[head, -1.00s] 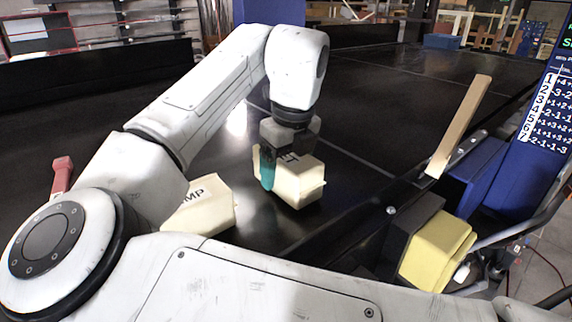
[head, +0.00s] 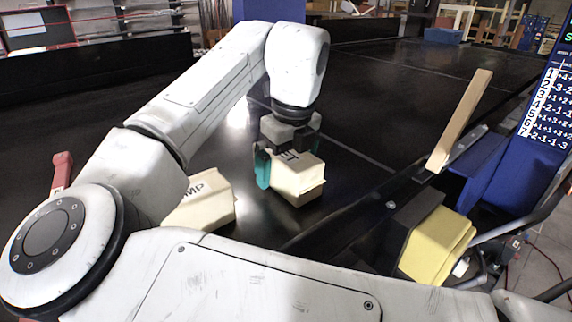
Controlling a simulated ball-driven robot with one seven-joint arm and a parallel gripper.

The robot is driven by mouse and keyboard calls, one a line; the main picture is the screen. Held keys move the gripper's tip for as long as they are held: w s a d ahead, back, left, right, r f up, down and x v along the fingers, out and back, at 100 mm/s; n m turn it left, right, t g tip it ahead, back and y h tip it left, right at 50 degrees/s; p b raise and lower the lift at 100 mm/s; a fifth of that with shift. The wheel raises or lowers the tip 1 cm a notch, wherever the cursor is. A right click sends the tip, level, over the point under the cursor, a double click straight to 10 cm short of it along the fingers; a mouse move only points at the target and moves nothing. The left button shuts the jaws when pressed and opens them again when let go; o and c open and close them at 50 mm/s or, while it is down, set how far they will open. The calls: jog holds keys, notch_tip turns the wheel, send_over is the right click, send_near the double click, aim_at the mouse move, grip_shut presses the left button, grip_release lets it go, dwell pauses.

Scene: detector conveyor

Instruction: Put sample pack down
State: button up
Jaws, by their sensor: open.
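The gripper is open. The other finger is mostly hidden behind the box. A second cream box (head: 208,205), with letters ending in "MP", lies to the left, partly hidden by my arm.
A red-handled object (head: 62,172) is at the far left. A light wooden bar (head: 460,120) stands tilted at the belt's right edge.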

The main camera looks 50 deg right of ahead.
jog(key=r, duration=0.4)
jog(key=s+r+b, duration=0.1)
jog(key=r, duration=0.7)
jog(key=shift+s+a, duration=0.3)
jog(key=shift+s, duration=0.05)
dwell(0.6)
